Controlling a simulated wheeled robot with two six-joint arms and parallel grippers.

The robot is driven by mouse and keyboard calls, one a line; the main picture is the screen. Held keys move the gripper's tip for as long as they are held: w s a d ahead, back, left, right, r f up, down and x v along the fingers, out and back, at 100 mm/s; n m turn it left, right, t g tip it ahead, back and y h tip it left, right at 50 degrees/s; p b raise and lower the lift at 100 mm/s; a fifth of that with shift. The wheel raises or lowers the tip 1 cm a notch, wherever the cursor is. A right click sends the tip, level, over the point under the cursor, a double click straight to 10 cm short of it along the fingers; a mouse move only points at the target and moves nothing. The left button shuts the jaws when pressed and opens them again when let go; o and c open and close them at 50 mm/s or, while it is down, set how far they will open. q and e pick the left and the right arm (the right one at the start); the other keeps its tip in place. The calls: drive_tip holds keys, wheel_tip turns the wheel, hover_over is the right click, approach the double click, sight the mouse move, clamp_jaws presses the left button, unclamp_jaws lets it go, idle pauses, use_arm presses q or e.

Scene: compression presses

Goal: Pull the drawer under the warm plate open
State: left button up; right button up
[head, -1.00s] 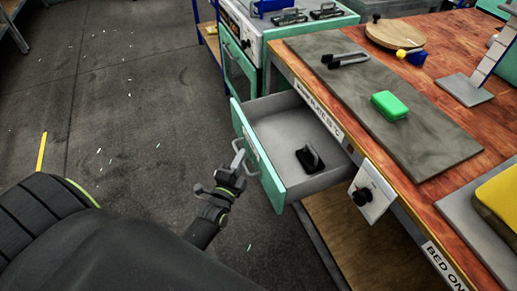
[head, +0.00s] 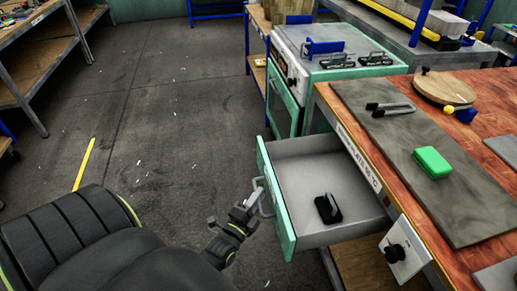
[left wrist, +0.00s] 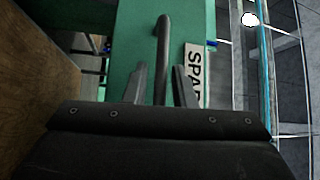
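The drawer (head: 300,165) under the warm plate (head: 400,150) stands well open, its grey inside showing. It has a green front (head: 278,205) with a metal bar handle (head: 265,196). A black clamp-like piece (head: 328,208) lies in the drawer. My left gripper (head: 245,207) is at the handle. In the left wrist view, the handle (left wrist: 162,60) stands between the two fingers (left wrist: 161,85), with a small gap on each side, so the gripper looks open around it. My right gripper is not in view.
A green block (head: 432,162) and a dark tong-like tool (head: 390,108) lie on the warm plate. A control knob box (head: 403,250) sits beside the drawer. A green press cabinet (head: 335,65) stands behind. The floor (head: 170,110) at left is clear.

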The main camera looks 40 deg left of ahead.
use_arm(q)
drive_tip(key=shift+o, duration=0.6)
drive_tip(key=s+d+f+b, duration=0.1)
drive_tip(key=s+d+f, duration=0.1)
drive_tip(key=s, duration=1.5)
drive_tip(key=shift+d+f, duration=0.15)
drive_tip(key=shift+f, duration=0.05)
